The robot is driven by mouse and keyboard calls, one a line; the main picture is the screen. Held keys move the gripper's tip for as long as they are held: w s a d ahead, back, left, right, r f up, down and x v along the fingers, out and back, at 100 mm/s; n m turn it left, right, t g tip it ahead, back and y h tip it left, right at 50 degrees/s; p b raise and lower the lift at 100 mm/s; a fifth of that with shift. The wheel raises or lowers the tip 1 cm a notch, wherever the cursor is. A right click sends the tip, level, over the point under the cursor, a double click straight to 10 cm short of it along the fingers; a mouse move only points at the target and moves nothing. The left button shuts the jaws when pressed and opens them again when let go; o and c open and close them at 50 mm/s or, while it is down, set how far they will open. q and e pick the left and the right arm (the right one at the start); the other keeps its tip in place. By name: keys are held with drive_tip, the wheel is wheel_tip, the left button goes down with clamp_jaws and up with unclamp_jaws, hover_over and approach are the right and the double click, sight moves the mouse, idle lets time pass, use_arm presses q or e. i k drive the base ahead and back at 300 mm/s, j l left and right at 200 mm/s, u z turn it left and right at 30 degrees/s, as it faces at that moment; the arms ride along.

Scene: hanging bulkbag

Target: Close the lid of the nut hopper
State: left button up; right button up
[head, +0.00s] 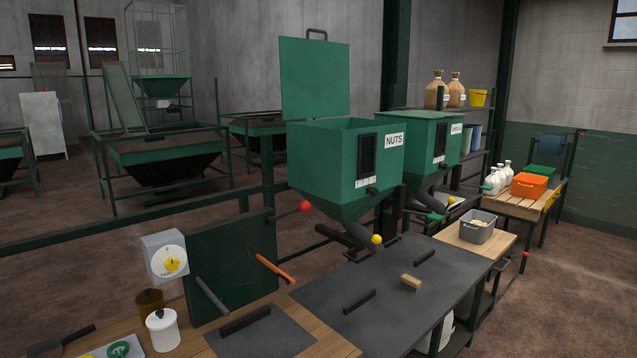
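The green nut hopper (322,158), labelled NUTS (393,140), stands in the middle of the head view. Its square green lid (315,82) is open and stands upright at the back of the box. A dark lid handle (317,33) is at its top edge. The hopper's inside shows only in part, and no contents are visible. Neither of my grippers is in view.
A second green hopper (422,130) with a closed top stands to the right. In front are a dark worktop (375,310), a grey bin (479,227), a brush (410,281) and a white lidded pot (162,330). An upright green panel (232,262) stands left of the worktop.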

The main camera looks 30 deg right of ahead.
sight(315, 74)
drive_tip(key=l+u, duration=0.15)
drive_tip(key=u, duration=0.35)
drive_tip(key=l+u, duration=0.1)
drive_tip(key=u, duration=0.4)
drive_tip(key=k+l+u, duration=0.25)
drive_tip(key=l, duration=0.15)
drive_tip(key=k+l+u, duration=0.1)
drive_tip(key=l+u, duration=0.15)
drive_tip(key=l, duration=0.2)
drive_tip(key=k+l+u, duration=0.5)
drive_tip(key=l, duration=0.2)
drive_tip(key=i, duration=0.05)
